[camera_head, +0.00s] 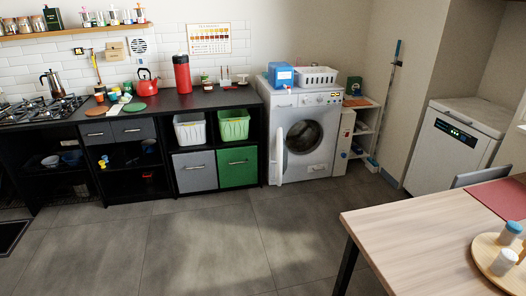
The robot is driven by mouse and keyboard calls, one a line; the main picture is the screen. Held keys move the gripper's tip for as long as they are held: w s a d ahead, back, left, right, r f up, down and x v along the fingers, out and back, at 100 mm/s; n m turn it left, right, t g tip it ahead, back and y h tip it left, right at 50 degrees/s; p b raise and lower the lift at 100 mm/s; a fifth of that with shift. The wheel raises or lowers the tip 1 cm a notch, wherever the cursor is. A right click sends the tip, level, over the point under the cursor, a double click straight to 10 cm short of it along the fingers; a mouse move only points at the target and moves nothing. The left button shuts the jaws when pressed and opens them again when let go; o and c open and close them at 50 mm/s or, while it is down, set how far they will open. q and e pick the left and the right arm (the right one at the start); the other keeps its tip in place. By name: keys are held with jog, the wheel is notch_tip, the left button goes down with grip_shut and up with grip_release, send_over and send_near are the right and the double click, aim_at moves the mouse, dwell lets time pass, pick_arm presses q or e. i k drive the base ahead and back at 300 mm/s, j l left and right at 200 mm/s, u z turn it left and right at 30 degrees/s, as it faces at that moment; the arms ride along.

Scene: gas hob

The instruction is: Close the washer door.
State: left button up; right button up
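The white front-loading washer (314,101) stands against the back wall, right of the dark counter. Its round door (280,152) stands open, swung out toward me on the left side of the opening and seen nearly edge-on. The dark drum opening (304,136) is exposed. Neither of my grippers is in this view.
Clear grey tile floor (190,240) lies in front of the washer and counter. A wooden table (420,235) fills the lower right. A white appliance (445,150) stands at the right. A blue box (280,74) and white basket (315,77) sit on the washer.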

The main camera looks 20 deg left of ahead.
aim_at(279, 142)
jog(key=i+j, duration=0.25)
jog(key=j, duration=0.15)
jog(key=i+j, duration=0.2)
jog(key=j, duration=0.15)
jog(key=i+j, duration=0.25)
jog(key=j, duration=0.15)
jog(key=i+j, duration=0.2)
jog(key=j, duration=0.2)
jog(key=i+j, duration=0.25)
jog(key=j, duration=0.1)
